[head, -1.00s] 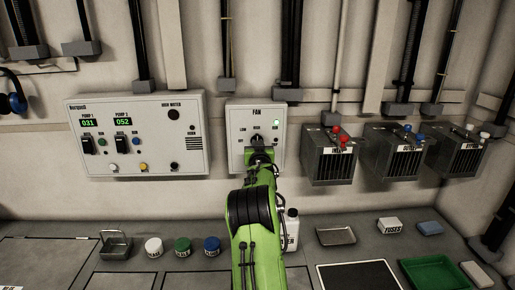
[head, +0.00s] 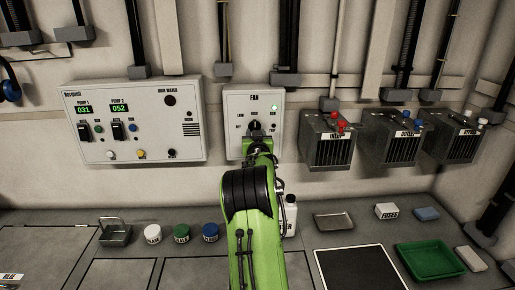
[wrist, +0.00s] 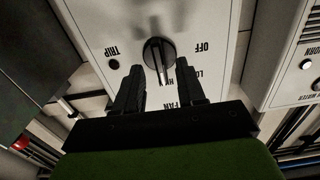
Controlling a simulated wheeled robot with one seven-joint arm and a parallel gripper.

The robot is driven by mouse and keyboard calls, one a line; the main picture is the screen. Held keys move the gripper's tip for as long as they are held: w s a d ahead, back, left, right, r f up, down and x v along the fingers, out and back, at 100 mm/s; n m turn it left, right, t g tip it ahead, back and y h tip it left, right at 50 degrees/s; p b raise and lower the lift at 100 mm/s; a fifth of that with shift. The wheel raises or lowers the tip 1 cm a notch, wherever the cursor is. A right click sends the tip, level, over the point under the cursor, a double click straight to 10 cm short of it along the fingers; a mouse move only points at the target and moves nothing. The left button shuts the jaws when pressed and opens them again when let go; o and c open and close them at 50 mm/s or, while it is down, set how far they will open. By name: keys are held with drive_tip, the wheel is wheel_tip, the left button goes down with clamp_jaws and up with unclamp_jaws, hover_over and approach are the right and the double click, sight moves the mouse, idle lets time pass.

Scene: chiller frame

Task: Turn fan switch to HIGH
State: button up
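The fan box (head: 235,143) is a pale panel on the wall with a lit green lamp at its upper right. Its black rotary switch (head: 255,127) stands at its middle and also shows in the wrist view (wrist: 154,50). There its bar runs roughly up and down, the lower end towards the FAN lettering. OFF is right of the switch, TRIP left. The LOW and HIGH lettering is partly behind the right finger. My gripper (wrist: 158,75) is open, with one finger on each side of the bar's lower end. I cannot tell whether they touch it.
A pump control box (head: 190,145) hangs left of the fan box. Grey vented boxes (head: 325,153) with coloured terminals hang close on the right. Below, the bench holds jars (head: 181,234), a white bottle (head: 290,215) and a green tray (head: 430,276).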

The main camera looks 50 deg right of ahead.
drive_tip(key=b+v, duration=0.1)
drive_tip(key=v, duration=1.1)
drive_tip(key=shift+s+a, duration=0.25)
drive_tip(key=shift+s, duration=0.05)
